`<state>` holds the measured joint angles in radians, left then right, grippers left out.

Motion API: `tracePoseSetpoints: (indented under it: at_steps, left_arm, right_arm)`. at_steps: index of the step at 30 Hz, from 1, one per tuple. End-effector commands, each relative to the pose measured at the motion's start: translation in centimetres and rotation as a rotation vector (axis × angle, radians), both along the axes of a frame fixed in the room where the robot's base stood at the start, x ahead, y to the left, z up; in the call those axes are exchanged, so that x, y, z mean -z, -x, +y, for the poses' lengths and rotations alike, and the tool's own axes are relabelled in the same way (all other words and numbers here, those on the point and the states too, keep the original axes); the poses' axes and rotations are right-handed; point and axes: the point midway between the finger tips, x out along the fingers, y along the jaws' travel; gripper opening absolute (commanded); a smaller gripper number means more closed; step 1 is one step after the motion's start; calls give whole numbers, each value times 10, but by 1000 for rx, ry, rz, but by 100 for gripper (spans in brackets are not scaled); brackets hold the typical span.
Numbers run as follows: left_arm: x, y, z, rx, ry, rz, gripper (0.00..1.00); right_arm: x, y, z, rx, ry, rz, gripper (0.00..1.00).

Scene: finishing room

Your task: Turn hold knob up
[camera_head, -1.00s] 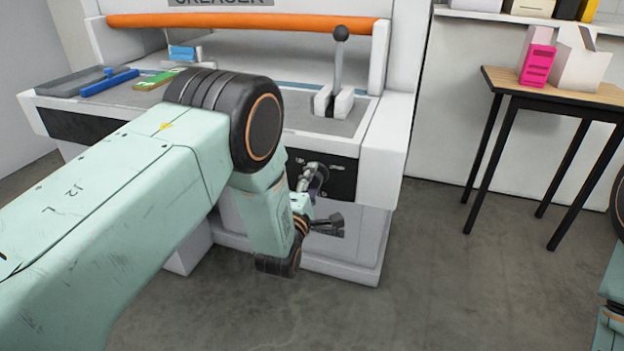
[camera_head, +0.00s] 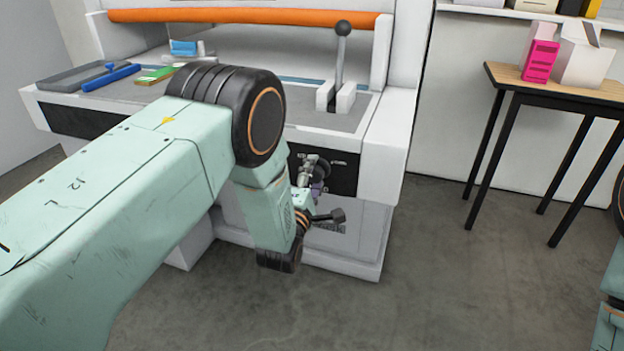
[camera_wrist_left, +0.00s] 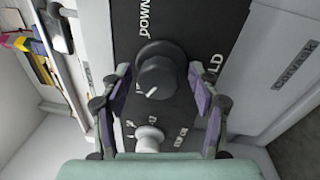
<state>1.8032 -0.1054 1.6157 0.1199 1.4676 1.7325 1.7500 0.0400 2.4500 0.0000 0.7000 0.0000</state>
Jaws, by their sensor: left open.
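The hold knob (camera_wrist_left: 160,78) is a round black knob with a short white pointer mark, on a black control panel (camera_wrist_left: 195,20) in the left wrist view. Partly covered lettering ending in "LD" shows right of it, and the pointer slants toward the lower left. My left gripper (camera_wrist_left: 157,98) is open, with one purple-padded finger on either side of the knob. I cannot tell whether either finger touches it. In the head view my left gripper (camera_head: 318,190) is small and partly hidden by my arm, in front of the panel (camera_head: 343,172).
A pale knob (camera_wrist_left: 149,138) sits on the panel close to the hold knob, between the finger bases. The machine has a ball-topped lever (camera_head: 341,55) on its bed and an orange bar (camera_head: 245,20) above. A table (camera_head: 560,85) with boxes stands right; floor between is clear.

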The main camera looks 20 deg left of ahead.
Motion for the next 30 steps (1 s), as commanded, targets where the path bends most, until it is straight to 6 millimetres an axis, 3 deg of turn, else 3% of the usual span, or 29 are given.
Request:
tracePoseSetpoints:
  at_steps: [5,19,24,30]
  left_arm:
    - [2,14,-1,1,0,4,61]
    - [10,101,-2,1,-1,5,61]
    - [11,116,-2,0,0,3,61]
    - [10,120,-2,0,0,1,61]
  right_arm:
    - [0,0,0,0,0,0,0]
    - [0,0,0,0,0,0,0]
    - [0,0,0,0,0,0,0]
    - [0,0,0,0,0,0,0]
